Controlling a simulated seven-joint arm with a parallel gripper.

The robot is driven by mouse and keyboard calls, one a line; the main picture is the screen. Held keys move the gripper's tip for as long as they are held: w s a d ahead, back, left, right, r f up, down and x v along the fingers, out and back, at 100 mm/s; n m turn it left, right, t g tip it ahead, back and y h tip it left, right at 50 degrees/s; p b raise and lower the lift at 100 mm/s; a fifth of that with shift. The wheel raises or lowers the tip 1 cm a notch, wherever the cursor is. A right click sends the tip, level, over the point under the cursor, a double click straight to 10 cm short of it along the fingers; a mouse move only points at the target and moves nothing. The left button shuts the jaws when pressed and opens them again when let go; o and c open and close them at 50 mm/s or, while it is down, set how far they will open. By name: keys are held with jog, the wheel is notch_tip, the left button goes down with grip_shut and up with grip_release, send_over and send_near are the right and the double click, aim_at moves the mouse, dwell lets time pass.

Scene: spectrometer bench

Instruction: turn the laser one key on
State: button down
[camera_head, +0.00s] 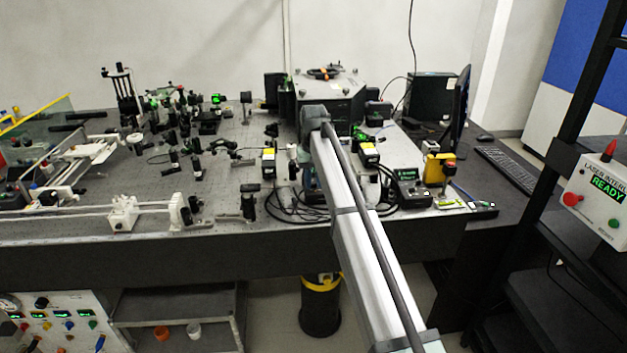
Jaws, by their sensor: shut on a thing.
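My arm reaches from the lower right over the bench, up to a dark joint near the large dark chamber. My gripper is not visible; what lies past that joint is hidden behind my own arm. I cannot make out the laser one key. A small black controller box (409,187) with a lit green display stands on the bench right of my arm. A box with a yellow label (369,155) stands behind it, and a similar labelled box (268,160) stands left of my arm. I cannot tell which belongs to laser one.
The optical bench (80,228) is crowded with mounts on the left. The dark chamber (340,90) stands at the back. A yellow device (437,170) and a monitor (461,103) are at the right. An interlock box (600,188) reading READY hangs on the right rack.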

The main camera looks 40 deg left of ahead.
jog(key=shift+m, duration=0.6)
jog(key=c, duration=1)
grip_release()
jog(key=shift+o, duration=0.2)
jog(key=shift+r, duration=0.1)
notch_tip(320, 180, up, 14)
